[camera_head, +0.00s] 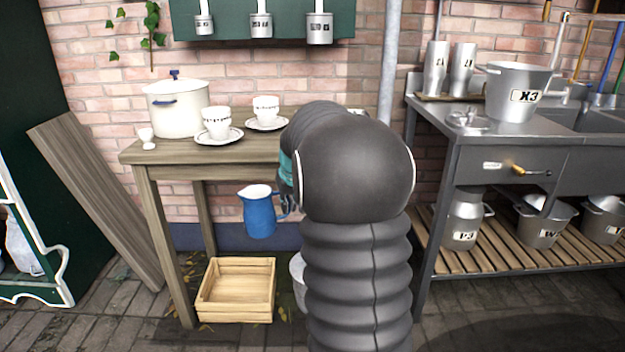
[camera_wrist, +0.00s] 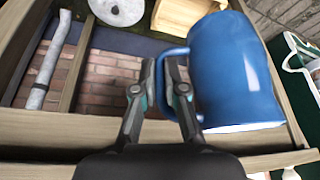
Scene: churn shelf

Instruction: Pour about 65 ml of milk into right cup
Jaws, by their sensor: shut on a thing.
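A blue jug (camera_head: 259,216) hangs in the air in front of the wooden table, below its top and roughly upright. Its mouth looks white inside; I cannot tell how much milk it holds. My gripper (camera_head: 288,198) is shut on the jug's handle, mostly hidden behind my arm. In the wrist view my fingers (camera_wrist: 162,65) close at the handle, with the blue jug (camera_wrist: 232,75) to their right. The right cup (camera_head: 265,108) stands on a saucer further back on the table. The left cup (camera_head: 216,126) stands on a saucer nearer the front.
A white pot (camera_head: 177,108) and a small white egg cup (camera_head: 146,138) stand at the left of the wooden table (camera_head: 170,158). A wooden crate (camera_head: 236,313) lies on the floor below. A steel sink counter (camera_head: 480,158) is at right, with a gap and a grey pipe between.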

